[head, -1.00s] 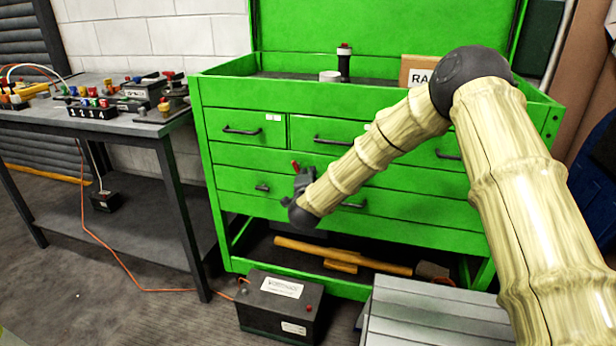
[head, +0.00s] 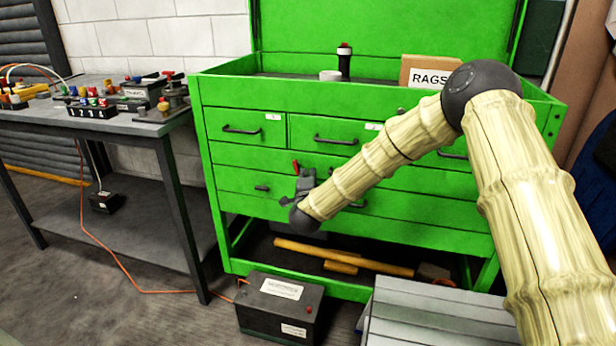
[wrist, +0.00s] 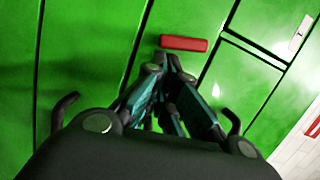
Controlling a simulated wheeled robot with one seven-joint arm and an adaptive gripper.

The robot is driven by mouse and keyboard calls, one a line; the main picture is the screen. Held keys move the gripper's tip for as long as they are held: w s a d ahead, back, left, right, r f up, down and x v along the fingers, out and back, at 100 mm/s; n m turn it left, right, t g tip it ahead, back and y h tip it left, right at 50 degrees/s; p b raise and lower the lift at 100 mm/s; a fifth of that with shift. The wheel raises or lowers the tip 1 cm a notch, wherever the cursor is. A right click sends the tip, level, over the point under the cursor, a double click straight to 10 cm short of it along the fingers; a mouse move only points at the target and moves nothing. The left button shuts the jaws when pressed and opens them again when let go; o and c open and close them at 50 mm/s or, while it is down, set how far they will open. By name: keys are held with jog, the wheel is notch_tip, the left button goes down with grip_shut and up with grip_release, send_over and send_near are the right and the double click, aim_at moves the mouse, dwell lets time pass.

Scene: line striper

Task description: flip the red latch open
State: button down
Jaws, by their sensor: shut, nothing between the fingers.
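The red latch (head: 295,168) is a small red bar on the front of the green tool chest, below the top drawers. In the wrist view the red latch (wrist: 184,43) lies just beyond the fingertips, across the drawer face. My gripper (head: 303,182) is close to the chest front, just under and beside the latch. In the wrist view my gripper (wrist: 170,62) has its fingertips together and nothing between them. The fingertips are very near the latch's edge; I cannot tell whether they touch it. My gripper partly hides the latch's lower part in the head view.
The green tool chest (head: 245,184) has several drawers with black handles and an open shelf below holding a wooden-handled tool (head: 340,257). A black battery box (head: 280,305) stands on the floor in front. A dark workbench (head: 130,125) with switches stands at the left.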

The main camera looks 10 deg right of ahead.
jog(key=s+d, duration=0.1)
jog(key=s+d+r, duration=0.1)
jog(key=d, duration=0.1)
jog(key=shift+s+d+p, duration=0.15)
jog(key=shift+s+p, duration=0.05)
jog(key=shift+p, duration=0.1)
jog(key=s+a, duration=0.1)
jog(key=s, duration=0.8)
jog(key=shift+a+r+p, duration=0.3)
jog(key=shift+a, duration=0.1)
